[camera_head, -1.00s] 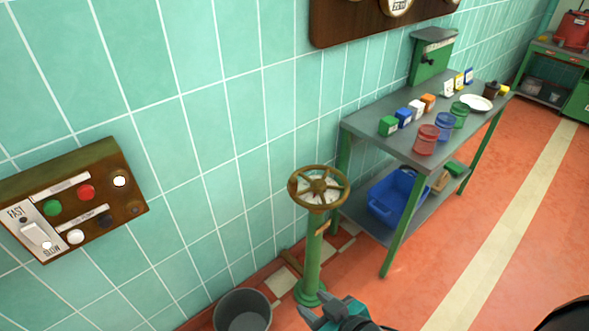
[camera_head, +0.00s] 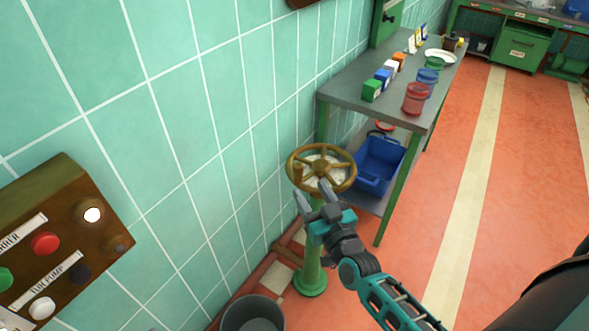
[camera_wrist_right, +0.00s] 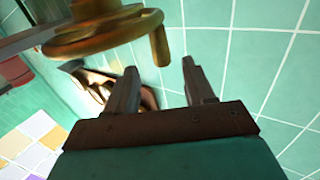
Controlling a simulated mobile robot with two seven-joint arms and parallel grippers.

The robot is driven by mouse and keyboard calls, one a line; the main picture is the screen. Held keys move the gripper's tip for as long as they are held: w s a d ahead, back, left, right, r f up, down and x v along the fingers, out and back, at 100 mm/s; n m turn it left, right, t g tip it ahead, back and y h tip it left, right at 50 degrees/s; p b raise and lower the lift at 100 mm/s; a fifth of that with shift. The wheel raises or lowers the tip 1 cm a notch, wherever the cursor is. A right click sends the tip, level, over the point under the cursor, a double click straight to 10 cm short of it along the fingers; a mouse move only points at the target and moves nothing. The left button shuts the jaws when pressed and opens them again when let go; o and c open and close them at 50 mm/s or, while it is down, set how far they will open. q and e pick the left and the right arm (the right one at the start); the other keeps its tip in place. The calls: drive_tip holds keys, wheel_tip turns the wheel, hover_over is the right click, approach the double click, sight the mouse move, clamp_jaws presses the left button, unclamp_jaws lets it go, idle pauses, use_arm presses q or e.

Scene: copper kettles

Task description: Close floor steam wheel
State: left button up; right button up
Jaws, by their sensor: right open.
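The floor steam wheel (camera_head: 321,166) is a brass spoked handwheel on a green pedestal (camera_head: 312,262) beside the tiled wall. A short peg-like handle (camera_head: 297,174) stands on its left rim. My right gripper (camera_head: 314,194) is open and empty at the near side of the wheel, its fingers pointing toward the rim and handle. In the right wrist view the wheel (camera_wrist_right: 95,35) is at the upper left. Its handle (camera_wrist_right: 159,46) shows just beyond the gap between the open fingertips (camera_wrist_right: 159,68), with no visible contact. My left gripper is out of view.
A grey bucket (camera_head: 253,317) stands on the floor left of the pedestal. A green-legged table (camera_head: 340,88) with jars and small boxes is behind the wheel, a blue crate (camera_head: 378,166) below it. A control box (camera_head: 65,240) is on the wall. Floor at right is clear.

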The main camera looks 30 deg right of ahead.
sight(295, 167)
drive_tip(key=w, duration=0.3)
drive_tip(key=w+b, duration=0.1)
drive_tip(key=w, duration=0.6)
drive_tip(key=shift+w+d+b, duration=0.1)
drive_tip(key=shift+d+b, duration=0.2)
drive_tip(key=shift+b, duration=0.05)
drive_tip(key=shift+c, duration=0.5)
clamp_jaws()
